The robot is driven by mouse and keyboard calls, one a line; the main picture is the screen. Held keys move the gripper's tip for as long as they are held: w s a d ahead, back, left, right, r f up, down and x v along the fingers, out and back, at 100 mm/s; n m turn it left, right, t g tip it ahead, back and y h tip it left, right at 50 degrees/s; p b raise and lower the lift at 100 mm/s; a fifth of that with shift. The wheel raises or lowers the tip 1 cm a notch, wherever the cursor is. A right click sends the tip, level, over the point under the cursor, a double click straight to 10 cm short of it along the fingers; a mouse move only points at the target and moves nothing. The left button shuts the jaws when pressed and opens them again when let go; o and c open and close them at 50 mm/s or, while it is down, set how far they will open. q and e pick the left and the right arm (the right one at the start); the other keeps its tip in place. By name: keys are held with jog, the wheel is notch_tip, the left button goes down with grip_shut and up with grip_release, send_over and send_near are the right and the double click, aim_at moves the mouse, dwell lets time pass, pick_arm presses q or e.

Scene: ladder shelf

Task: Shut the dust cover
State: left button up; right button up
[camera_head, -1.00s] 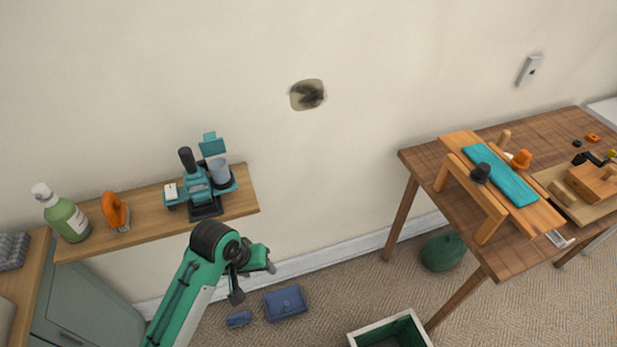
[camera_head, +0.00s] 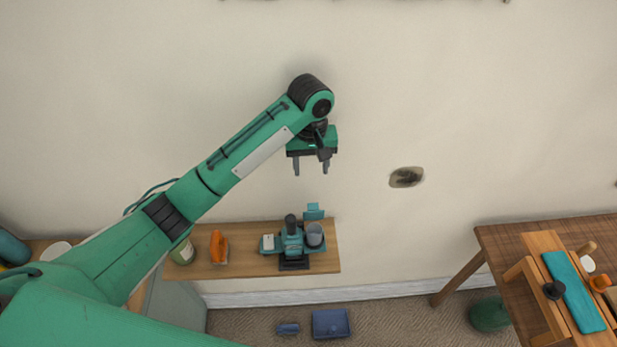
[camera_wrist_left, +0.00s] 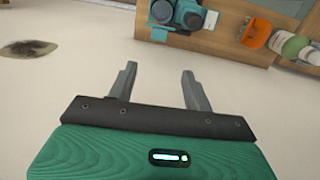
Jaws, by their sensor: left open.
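A small teal device (camera_head: 291,244) with a black knob stands on the wooden wall shelf. On its right is a grey cylinder (camera_head: 314,235), with a teal flap (camera_head: 314,211) standing raised behind it; this looks like the dust cover, open. My left gripper (camera_head: 311,171) is open and empty, fingers pointing down, above the flap and apart from it. In the left wrist view the open fingers (camera_wrist_left: 159,68) show before the wall, with the device (camera_wrist_left: 189,15) at the top edge, partly cut off. My right gripper is not in view.
The shelf (camera_head: 238,263) also holds an orange object (camera_head: 218,247) and a green bottle (camera_head: 182,252), partly behind my left arm. A wooden table (camera_head: 492,250) stands at the right. The wall around the dark patch (camera_head: 406,177) is clear.

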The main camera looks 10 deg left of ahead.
pick_arm(q)
jog(key=b, duration=0.2)
send_over(313, 205)
notch_tip(313, 205, down, 9)
jog(key=shift+a+r, duration=0.1)
jog(key=shift+r, duration=0.1)
jog(key=f+p, duration=0.1)
jog(key=f, duration=0.2)
jog(key=shift+s+d+p, duration=0.1)
jog(key=shift+d+p, duration=0.1)
jog(key=shift+p, duration=0.2)
jog(key=shift+a+f, duration=0.15)
jog(key=shift+f, duration=0.6)
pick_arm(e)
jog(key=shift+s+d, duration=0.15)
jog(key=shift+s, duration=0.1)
pick_arm(q)
jog(key=shift+c, duration=1.1)
jog(key=c, duration=0.8)
